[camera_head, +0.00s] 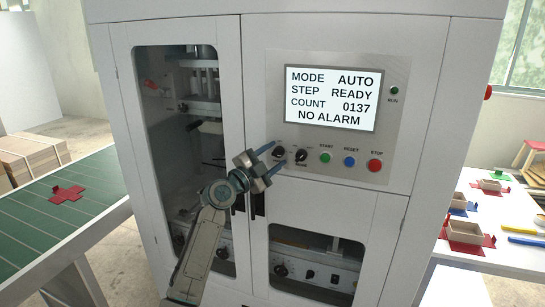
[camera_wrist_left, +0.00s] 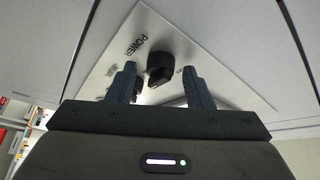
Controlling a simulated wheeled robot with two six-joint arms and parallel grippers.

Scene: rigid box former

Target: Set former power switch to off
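The black power switch knob (camera_head: 279,151) is the leftmost control on the machine's panel (camera_head: 345,160). In the left wrist view the knob (camera_wrist_left: 159,66) stands beside the printed word POWER. My left gripper (camera_head: 277,155) is at the knob with its fingers open. In the left wrist view the fingers (camera_wrist_left: 160,78) lie on either side of the knob, with visible gaps; I see no contact. The display (camera_head: 333,97) is lit and reads MODE AUTO, STEP READY, COUNT 0137, NO ALARM. The knob's exact pointer angle is hard to read. My right gripper is not in view.
A glazed door (camera_head: 122,100) is at left. A green conveyor (camera_head: 35,215) and a side table (camera_head: 505,250) flank the machine.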

